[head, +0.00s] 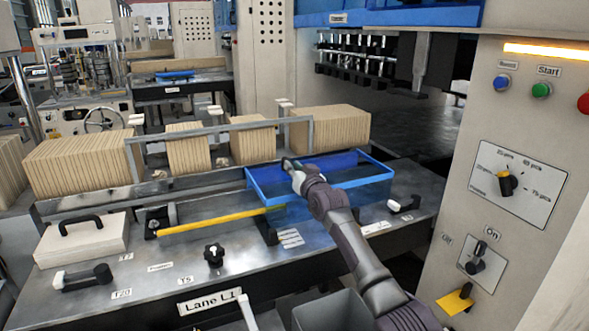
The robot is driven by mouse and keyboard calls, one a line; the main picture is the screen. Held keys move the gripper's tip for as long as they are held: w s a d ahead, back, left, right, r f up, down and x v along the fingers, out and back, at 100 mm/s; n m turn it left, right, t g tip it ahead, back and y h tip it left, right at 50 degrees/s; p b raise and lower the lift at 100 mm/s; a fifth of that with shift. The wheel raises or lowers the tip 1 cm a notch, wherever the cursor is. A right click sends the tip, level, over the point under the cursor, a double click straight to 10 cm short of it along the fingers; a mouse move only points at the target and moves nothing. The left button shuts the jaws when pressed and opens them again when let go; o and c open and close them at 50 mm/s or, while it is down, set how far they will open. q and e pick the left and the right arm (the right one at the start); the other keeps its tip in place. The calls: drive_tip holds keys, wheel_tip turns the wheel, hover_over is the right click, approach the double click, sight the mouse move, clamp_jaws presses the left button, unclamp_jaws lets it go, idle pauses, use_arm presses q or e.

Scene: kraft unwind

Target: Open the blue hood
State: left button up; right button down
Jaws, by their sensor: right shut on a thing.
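The blue hood (362,184) is a see-through blue box with solid blue edges, at the middle of the machine bench. My right arm reaches over it from the lower right and hides part of it. My right gripper (288,164) is at the hood's far left upper edge and is shut on it; the exact contact is small and partly hidden. The hood's near panels stand over the bench top. I cannot tell whether its lower edge is raised. My left gripper is not in view.
A yellow bar (215,221) lies left of the hood. Stacks of brown board (330,131) stand behind a grey rail. Black knobs and a white block with a handle (82,245) sit on the bench. A control panel (515,185) rises at the right.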

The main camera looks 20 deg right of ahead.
drive_tip(key=c, duration=1.1)
unclamp_jaws()
drive_tip(key=shift+a, duration=0.1)
drive_tip(key=s, duration=1.2)
drive_tip(key=shift+d, duration=0.25)
